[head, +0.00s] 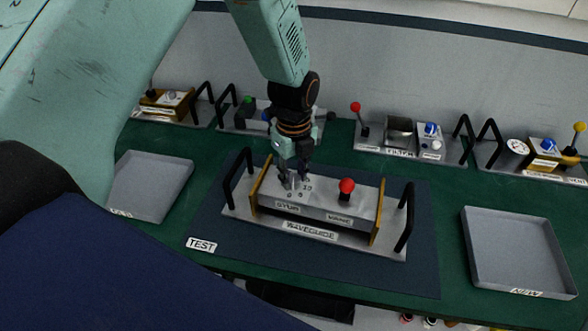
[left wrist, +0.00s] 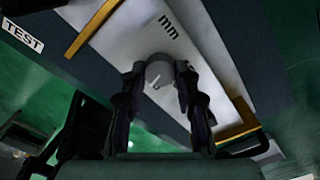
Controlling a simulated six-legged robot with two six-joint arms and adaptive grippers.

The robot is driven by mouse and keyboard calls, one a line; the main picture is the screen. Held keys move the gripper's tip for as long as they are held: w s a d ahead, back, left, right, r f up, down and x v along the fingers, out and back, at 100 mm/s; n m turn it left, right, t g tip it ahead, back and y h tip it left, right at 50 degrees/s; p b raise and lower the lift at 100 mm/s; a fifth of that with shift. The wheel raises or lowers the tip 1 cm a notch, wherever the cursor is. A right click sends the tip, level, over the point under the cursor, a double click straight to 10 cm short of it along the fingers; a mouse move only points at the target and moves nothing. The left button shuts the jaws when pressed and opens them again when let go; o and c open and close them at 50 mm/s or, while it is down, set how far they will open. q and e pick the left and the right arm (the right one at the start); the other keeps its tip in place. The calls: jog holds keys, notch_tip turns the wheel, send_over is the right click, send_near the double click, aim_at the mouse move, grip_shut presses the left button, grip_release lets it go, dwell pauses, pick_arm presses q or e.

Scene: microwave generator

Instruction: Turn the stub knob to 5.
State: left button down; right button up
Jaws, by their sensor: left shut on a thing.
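The waveguide unit (head: 314,215) stands on the dark mat, a silver box with brass end flanges and black handles. The stub knob (left wrist: 159,71) is a small round grey knob with a white pointer mark, seen in the left wrist view. My left gripper (head: 295,176) comes down from above at the box's left part and is shut on the knob; its fingers (left wrist: 160,88) lie on either side of it. In the head view the fingers mostly hide the knob, and the number it points to is unclear. Printed numbers (head: 300,192) surround it. My right gripper is not in view.
A red-topped lever (head: 347,187) stands on the same box, right of my left gripper. Empty grey trays lie left (head: 150,187) and right (head: 520,250). Other handled units, including the filter unit (head: 400,145), line the back of the green bench.

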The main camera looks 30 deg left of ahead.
aim_at(294, 178)
pick_arm(q)
jog(key=n+p, duration=0.1)
jog(key=n, duration=0.2)
jog(key=shift+w+r, duration=0.1)
jog(key=shift+r, duration=0.05)
jog(key=shift+n+p, duration=0.55)
jog(key=shift+n, duration=1.15)
jog(key=c, duration=1)
grip_release()
notch_tip(294, 178, up, 12)
jog(key=shift+f, duration=0.1)
